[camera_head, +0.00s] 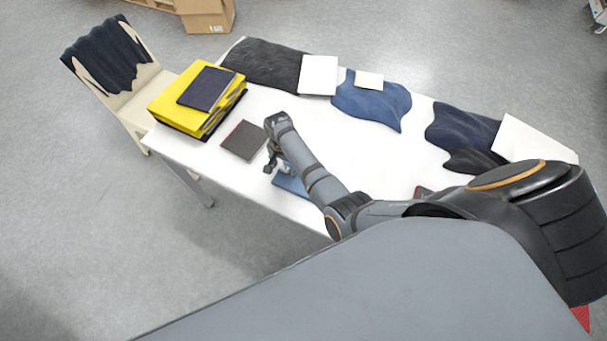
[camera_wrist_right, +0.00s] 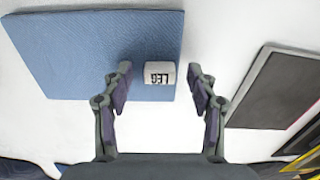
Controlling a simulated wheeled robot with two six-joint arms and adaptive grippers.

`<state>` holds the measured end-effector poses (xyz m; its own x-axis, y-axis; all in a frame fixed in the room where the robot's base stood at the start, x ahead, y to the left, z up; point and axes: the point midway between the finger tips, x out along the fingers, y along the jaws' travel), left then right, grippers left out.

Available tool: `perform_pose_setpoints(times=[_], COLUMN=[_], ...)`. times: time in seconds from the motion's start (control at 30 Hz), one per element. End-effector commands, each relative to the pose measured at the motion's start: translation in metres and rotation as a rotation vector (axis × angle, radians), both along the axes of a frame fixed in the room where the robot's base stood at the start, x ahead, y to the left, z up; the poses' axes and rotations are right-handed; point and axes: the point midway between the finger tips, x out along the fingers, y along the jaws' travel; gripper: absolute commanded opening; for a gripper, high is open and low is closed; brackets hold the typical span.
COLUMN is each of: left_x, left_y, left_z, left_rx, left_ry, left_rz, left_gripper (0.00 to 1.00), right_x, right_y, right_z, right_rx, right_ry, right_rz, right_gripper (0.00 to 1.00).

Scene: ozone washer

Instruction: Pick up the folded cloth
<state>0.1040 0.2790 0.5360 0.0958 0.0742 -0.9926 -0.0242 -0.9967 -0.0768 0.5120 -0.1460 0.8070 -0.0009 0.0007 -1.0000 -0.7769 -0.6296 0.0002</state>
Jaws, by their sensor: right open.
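A flat blue rectangle with a woven texture (camera_wrist_right: 75,50), which looks like the folded cloth, lies on the white table in the right wrist view. In the head view its blue edge (camera_head: 290,185) shows beside my right arm, which hides part of it. A small white block with black letters (camera_wrist_right: 159,73) sits at the blue rectangle's lower right edge. My right gripper (camera_wrist_right: 159,80) is open, its fingertips on either side of the white block in the picture; contact cannot be told. In the head view the right gripper (camera_head: 277,161) is over the table's near side. My left gripper is not in view.
A dark flat panel (camera_head: 244,140) lies left of the gripper, near a yellow stack (camera_head: 180,110) with a navy book (camera_head: 207,88) on top. Black (camera_head: 262,63), blue (camera_head: 372,102) and navy (camera_head: 460,128) cloths line the far side. The table's middle is clear.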

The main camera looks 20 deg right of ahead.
Motion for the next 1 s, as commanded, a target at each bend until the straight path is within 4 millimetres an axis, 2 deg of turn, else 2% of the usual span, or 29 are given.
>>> perform_pose_setpoints(times=[0.1, 0.13, 0.53, 1.0], left_x=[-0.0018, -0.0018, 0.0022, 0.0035], left_y=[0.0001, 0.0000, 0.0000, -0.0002], left_z=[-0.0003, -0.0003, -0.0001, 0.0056], left_rx=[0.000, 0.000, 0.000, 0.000], left_ry=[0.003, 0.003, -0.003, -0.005], left_rz=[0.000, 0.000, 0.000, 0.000], left_gripper=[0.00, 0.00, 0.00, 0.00], right_x=[0.0001, 0.0001, -0.0001, 0.0006], right_y=[-0.0001, -0.0001, -0.0001, -0.0007], right_z=[0.0002, 0.0002, 0.0003, 0.0062], right_rx=[0.000, 0.000, 0.000, -0.001], right_ry=[0.000, 0.000, 0.000, -0.001], right_rz=[0.000, 0.000, 0.000, 0.001], right_gripper=[0.58, 0.56, 0.01, 0.00])
